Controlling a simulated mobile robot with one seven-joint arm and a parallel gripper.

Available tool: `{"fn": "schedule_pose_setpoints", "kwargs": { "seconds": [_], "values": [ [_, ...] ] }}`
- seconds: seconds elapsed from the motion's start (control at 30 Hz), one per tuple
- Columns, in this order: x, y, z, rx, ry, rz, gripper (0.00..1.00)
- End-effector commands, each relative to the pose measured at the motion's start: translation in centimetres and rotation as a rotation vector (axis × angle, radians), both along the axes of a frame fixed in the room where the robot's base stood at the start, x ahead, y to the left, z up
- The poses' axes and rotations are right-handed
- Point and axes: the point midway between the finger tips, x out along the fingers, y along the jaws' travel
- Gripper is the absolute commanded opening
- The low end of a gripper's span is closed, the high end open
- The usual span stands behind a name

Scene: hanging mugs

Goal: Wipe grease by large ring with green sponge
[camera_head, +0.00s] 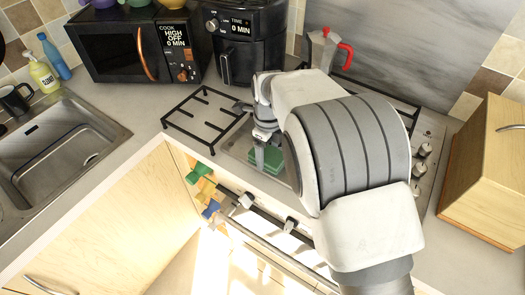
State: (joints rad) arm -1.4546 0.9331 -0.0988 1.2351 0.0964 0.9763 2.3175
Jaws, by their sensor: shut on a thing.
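My gripper (260,152) points down over the front left of the stovetop (236,147), shut on a green sponge (270,159). The sponge is at the stove surface, partly covered by the gripper; I cannot tell whether it touches the surface. My arm covers most of the stovetop's middle. I cannot make out any grease, and I cannot tell which ring is the large one.
A black air fryer (247,40) and a microwave (125,45) stand behind. A moka pot (322,48) with a red handle is at the back. Green, yellow and blue items (204,185) hang at the counter front. A wooden box (490,175) stands right, a sink (60,150) left.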

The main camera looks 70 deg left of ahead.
Motion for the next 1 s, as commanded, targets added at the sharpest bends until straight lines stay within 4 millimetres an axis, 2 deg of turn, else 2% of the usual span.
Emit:
{"fn": "schedule_pose_setpoints", "kwargs": {
  "seconds": [0.17,0.53,0.83,1.0],
  "values": [
    [0.8,-1.2,-0.3,-0.004,0.001,-0.002,0.32],
    [0.9,-1.4,-0.4,-0.007,0.0,-0.002,0.32],
    [0.9,-1.3,1.1,-0.004,-0.001,-0.001,0.32],
    [0.8,-1.2,1.2,-0.003,-0.001,-0.001,0.32]
  ]
}}
